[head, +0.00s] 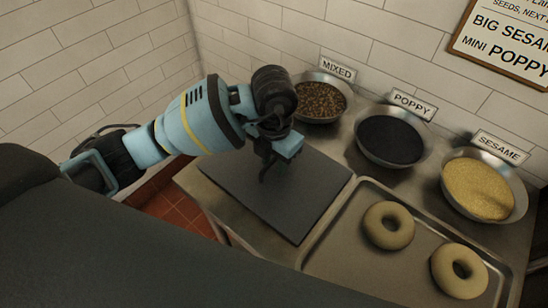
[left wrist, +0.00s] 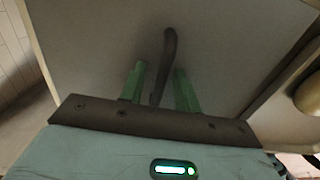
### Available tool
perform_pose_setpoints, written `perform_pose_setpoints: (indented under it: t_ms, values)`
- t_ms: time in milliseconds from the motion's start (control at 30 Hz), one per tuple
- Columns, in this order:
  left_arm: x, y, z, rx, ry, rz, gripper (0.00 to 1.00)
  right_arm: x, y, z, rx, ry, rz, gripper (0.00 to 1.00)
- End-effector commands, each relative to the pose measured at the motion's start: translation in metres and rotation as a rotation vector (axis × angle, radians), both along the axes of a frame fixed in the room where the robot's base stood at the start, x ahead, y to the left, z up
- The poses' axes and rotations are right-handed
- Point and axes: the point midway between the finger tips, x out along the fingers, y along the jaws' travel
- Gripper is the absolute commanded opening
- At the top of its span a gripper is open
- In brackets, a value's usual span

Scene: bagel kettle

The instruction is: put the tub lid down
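The tub lid (head: 298,196) is a dark grey square plate at the front left of the steel counter, and it looks flat on it. In the left wrist view, its surface (left wrist: 95,35) fills most of the background, and its dark handle (left wrist: 169,52) runs between my left gripper's green fingers (left wrist: 160,85). A gap shows on each side of the handle, so the fingers look open around it. In the head view, my left gripper (head: 267,168) is low over the lid and hides part of it. My right gripper is out of view.
A tray (head: 345,258) with two bagels (head: 388,226) (head: 459,270) lies right of the lid. Bowls of mixed seeds (head: 320,100), poppy (head: 390,139) and sesame (head: 479,189) stand behind, along the tiled wall. Red floor tiles (head: 178,205) show past the counter's left edge.

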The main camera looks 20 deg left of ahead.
Motion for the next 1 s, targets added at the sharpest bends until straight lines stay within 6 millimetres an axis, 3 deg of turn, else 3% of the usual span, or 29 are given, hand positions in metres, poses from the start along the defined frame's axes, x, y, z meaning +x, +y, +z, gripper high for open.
perform_pose_setpoints:
  t_ms: [367, 800, 1000]
  values:
    - [0.000, 0.000, 0.007, 0.000, -0.001, -0.001, 0.32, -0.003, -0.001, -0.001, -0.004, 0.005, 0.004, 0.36]
    - [0.001, 0.000, 0.089, 0.000, -0.005, -0.001, 0.32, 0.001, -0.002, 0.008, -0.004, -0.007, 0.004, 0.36]
    - [0.000, 0.000, 0.116, 0.001, -0.004, 0.000, 0.32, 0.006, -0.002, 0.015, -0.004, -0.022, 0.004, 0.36]
